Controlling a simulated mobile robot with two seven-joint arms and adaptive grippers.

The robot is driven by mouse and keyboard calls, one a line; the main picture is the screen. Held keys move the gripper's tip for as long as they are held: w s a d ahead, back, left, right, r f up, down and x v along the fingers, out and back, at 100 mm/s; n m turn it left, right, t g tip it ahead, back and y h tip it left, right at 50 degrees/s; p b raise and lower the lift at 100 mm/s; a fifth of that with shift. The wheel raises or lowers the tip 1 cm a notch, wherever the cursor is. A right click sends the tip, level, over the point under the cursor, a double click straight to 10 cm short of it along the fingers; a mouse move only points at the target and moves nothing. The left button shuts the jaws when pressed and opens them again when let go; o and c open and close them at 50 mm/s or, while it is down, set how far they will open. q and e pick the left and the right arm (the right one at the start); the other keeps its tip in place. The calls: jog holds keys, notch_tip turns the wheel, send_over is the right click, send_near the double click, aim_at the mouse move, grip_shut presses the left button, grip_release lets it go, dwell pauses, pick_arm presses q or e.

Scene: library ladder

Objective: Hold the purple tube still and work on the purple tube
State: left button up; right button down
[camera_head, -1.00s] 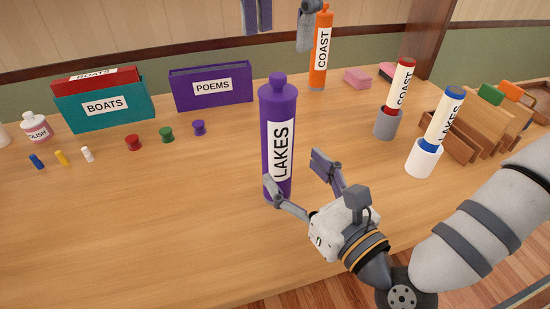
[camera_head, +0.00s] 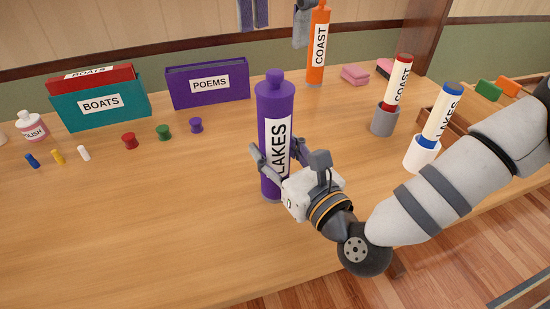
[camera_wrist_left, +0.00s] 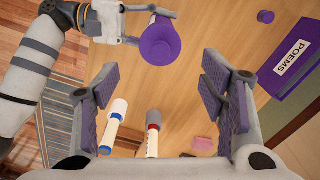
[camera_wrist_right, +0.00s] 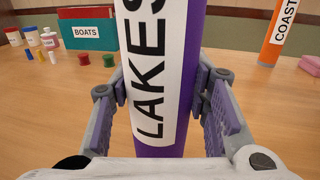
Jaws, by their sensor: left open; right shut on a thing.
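The purple tube (camera_head: 270,112), labelled LAKES and topped with a purple knob, stands upright on the table. My right gripper (camera_head: 274,158) is shut around its lower half; in the right wrist view both pads lie against the tube (camera_wrist_right: 184,75). My left gripper (camera_head: 278,36) shows only partly at the top edge of the head view, fingers pointing down. It is open and empty, above and apart from the tube. In the left wrist view the tube's top (camera_wrist_left: 160,44) shows from above, beyond the open fingers.
An orange COAST tube (camera_head: 318,50) stands behind. A red-capped tube in a grey holder (camera_head: 384,121) and a blue-capped one in a white holder (camera_head: 420,153) stand right. POEMS box (camera_head: 208,84), BOATS box (camera_head: 100,104) and small coloured pegs lie left. The front-left table is clear.

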aim_at(273, 72)
pick_arm(q)
jog(key=shift+w+a+r, duration=0.1)
jog(key=shift+a, duration=0.2)
jog(key=s+a+r+m+t+h, duration=0.2)
jog(key=a+r+m+h, duration=0.1)
jog(key=a+h, duration=0.1)
jog(key=x, duration=1.1)
jog(key=shift+d+f, duration=0.3)
jog(key=shift+d, duration=0.1)
jog(key=c, duration=1.3)
